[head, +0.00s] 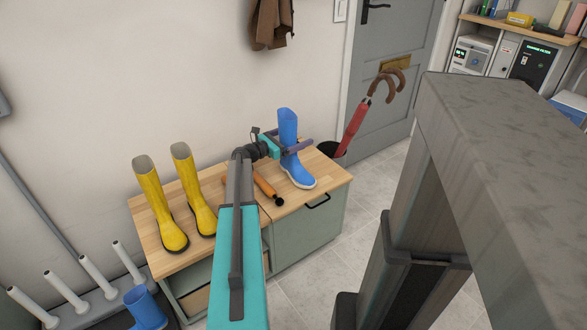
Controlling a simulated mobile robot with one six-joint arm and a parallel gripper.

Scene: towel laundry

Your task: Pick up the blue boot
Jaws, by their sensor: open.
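A blue boot (288,128) stands upright at the right end of the wooden-topped bench (325,176), its toe toward the front right. My gripper (298,143) is at the boot's shaft, reaching in from the left. One purple finger passes in front of the shaft, and another purple part shows behind it. The jaws are open around the shaft; I cannot tell whether they touch it. A second blue boot (146,308) is low at the bottom left, near the white pegs, partly cut off by the frame edge.
Two yellow boots (160,205) (194,190) stand on the bench's left part. An orange and black object (266,188) lies beside my arm. A red umbrella (355,127) leans in a dark bin (331,149) right of the bench. White pegs (92,270) stand at lower left.

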